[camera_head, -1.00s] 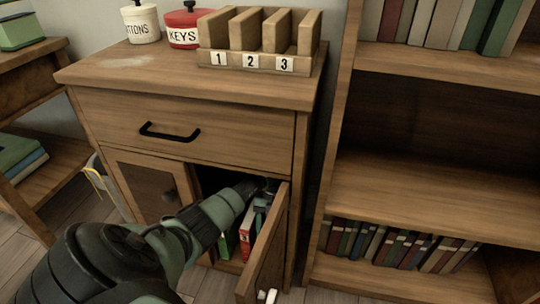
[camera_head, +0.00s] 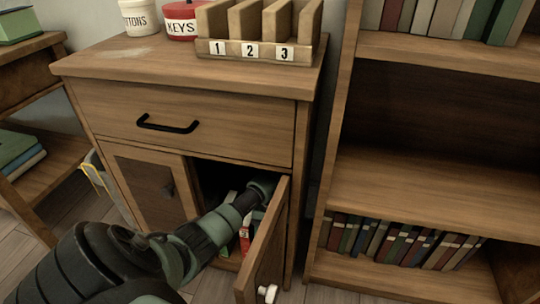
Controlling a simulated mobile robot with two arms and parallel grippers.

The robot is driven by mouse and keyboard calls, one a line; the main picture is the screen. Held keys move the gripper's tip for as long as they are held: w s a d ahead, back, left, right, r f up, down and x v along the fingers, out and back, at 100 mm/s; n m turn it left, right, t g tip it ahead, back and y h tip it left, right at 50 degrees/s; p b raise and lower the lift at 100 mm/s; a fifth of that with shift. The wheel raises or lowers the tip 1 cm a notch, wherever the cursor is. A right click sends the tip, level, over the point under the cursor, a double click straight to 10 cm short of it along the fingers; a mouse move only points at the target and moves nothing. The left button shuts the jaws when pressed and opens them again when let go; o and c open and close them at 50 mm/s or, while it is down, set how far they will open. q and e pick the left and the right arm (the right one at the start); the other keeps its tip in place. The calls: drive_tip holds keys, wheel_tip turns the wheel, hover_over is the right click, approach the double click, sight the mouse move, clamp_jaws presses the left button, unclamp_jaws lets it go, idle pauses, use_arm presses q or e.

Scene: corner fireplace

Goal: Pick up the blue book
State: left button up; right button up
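My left arm comes in from the lower left and reaches into the open right-hand side of the wooden cabinet (camera_head: 215,147). Its far end (camera_head: 263,188) is inside, behind the open door (camera_head: 265,250); the fingers are hidden, so their state does not show. Inside, beside and below the arm, a green book (camera_head: 228,199) and a red book (camera_head: 245,236) partly show. No blue book shows clearly in the cabinet. A blue book (camera_head: 24,166) lies under a green one on the side shelf at the left, away from the arm. My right gripper is not in view.
A small white thing (camera_head: 267,293) is at the lower part of the open door. The left cabinet door (camera_head: 148,190) is closed. A bookcase (camera_head: 420,185) with several books stands at the right. Canisters and a numbered wooden holder (camera_head: 255,50) stand on the cabinet.

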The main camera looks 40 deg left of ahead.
use_arm(q)
drive_tip(key=shift+f, duration=0.2)
idle(0.4)
clamp_jaws()
idle(1.2)
